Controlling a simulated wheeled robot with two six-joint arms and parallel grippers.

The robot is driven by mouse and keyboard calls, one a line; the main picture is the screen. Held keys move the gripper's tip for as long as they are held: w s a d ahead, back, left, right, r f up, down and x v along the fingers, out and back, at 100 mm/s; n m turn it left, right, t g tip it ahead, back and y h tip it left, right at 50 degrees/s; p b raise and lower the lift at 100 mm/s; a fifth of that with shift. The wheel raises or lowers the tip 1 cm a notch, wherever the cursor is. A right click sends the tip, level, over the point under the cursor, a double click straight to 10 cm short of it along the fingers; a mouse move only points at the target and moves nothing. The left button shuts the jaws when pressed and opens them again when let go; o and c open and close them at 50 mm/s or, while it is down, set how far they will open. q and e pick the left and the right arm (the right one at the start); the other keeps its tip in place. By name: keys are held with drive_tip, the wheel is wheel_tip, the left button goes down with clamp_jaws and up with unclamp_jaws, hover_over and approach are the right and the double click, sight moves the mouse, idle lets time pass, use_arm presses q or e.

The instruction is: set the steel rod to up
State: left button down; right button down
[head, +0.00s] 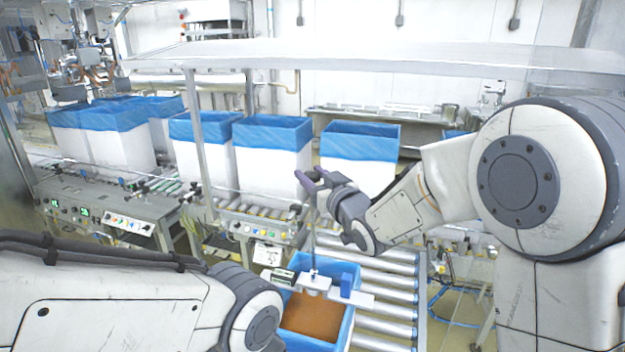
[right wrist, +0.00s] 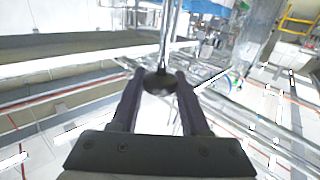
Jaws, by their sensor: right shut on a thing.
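The steel rod (head: 314,238) stands upright over a blue-lined box, rising from a white bracket (head: 315,283). My right gripper (head: 308,180) is at the rod's upper end. In the right wrist view the rod (right wrist: 170,35) ends in a dark round knob (right wrist: 160,83) between the two fingers of my right gripper (right wrist: 159,78), which is shut on it. My left arm comes in at the lower left, but its gripper is out of the frame.
The blue-lined box (head: 346,333) with brown contents sits below the rod on a roller conveyor (head: 390,297). Several white boxes with blue liners (head: 272,132) stand behind. A control panel (head: 262,229) is left of the rod. A clear overhead shelf (head: 400,57) crosses above.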

drive_tip(key=shift+c, duration=1.9)
unclamp_jaws()
drive_tip(key=shift+r, duration=0.15)
drive_tip(key=shift+s+d, duration=0.15)
drive_tip(key=shift+s, duration=0.15)
drive_tip(key=b+v, duration=0.4)
drive_tip(key=v, duration=0.6)
drive_tip(key=shift+w, duration=0.1)
